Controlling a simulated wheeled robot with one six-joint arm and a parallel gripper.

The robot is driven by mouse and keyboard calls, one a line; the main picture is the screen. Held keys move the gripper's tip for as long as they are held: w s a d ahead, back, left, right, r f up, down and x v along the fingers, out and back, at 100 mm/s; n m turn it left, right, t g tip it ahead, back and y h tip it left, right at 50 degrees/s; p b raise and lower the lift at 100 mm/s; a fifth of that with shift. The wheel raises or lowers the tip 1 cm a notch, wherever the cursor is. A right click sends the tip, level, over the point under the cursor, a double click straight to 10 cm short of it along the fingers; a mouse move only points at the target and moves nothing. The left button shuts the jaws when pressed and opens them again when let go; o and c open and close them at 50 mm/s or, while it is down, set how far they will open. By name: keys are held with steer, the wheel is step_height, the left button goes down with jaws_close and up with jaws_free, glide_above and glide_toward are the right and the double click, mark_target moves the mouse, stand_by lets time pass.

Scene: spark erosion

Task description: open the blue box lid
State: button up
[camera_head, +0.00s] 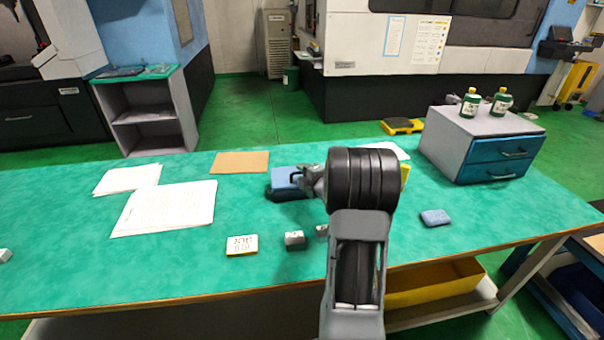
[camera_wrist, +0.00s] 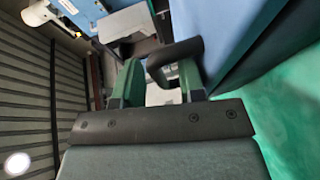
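The blue box (camera_head: 283,178) sits on the green table, left of my gripper (camera_head: 312,181) in the head view. Its right part is hidden behind my gripper and wrist. In the wrist view the blue box's side (camera_wrist: 232,35) fills the upper right. A black handle (camera_wrist: 172,53) sticks out from it, at the fingertips of my gripper (camera_wrist: 158,75). The two fingers stand apart, and part of the handle shows in the gap. I cannot tell whether a finger touches it.
On the green table (camera_head: 90,245) lie papers (camera_head: 165,208), a brown sheet (camera_head: 240,162), a small labelled block (camera_head: 242,245), a grey block (camera_head: 295,240) and a blue sponge-like block (camera_head: 435,217). A drawer cabinet (camera_head: 450,143) with two green bottles stands at right.

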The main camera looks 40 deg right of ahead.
steer(key=shift+w, duration=0.25)
jaws_close()
stand_by(0.5)
